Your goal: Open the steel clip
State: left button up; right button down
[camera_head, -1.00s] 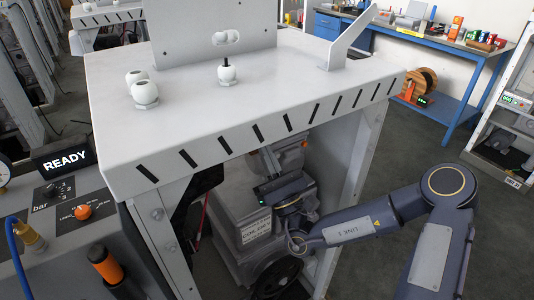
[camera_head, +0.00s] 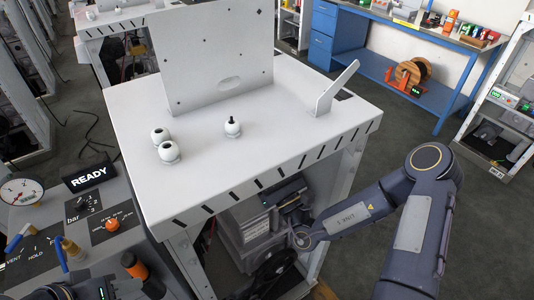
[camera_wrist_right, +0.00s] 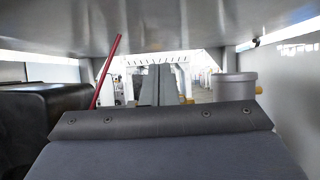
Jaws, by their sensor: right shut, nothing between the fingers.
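I cannot make out the steel clip in either view. My right arm comes in from the right in the head view and reaches under the white top of the dispenser frame (camera_head: 250,160). The right wrist view looks along the right hand under that top. My right gripper (camera_wrist_right: 158,86) shows there as two grey fingers pressed together, with nothing between them. My left gripper (camera_head: 92,290) shows only as dark parts at the bottom left edge of the head view, beside the control panel. Its fingertips are not clear.
White ball-shaped fittings (camera_head: 169,152) and an upright plate (camera_head: 212,60) stand on the frame top. A red rod (camera_wrist_right: 105,70), a dark box (camera_wrist_right: 28,115) and a grey cylinder (camera_wrist_right: 236,88) surround the right gripper. The control panel (camera_head: 90,240) has a READY sign (camera_head: 89,176).

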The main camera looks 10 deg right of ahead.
jog(key=r+p, duration=0.1)
jog(key=p, duration=0.1)
jog(key=w+r+p, duration=0.1)
jog(key=r, duration=0.1)
jog(key=w+a+r+p, duration=0.1)
jog(key=p, duration=0.1)
jog(key=shift+w+r+p, duration=0.1)
jog(key=shift+r+p, duration=0.1)
jog(key=shift+p, duration=0.15)
dwell(1.1)
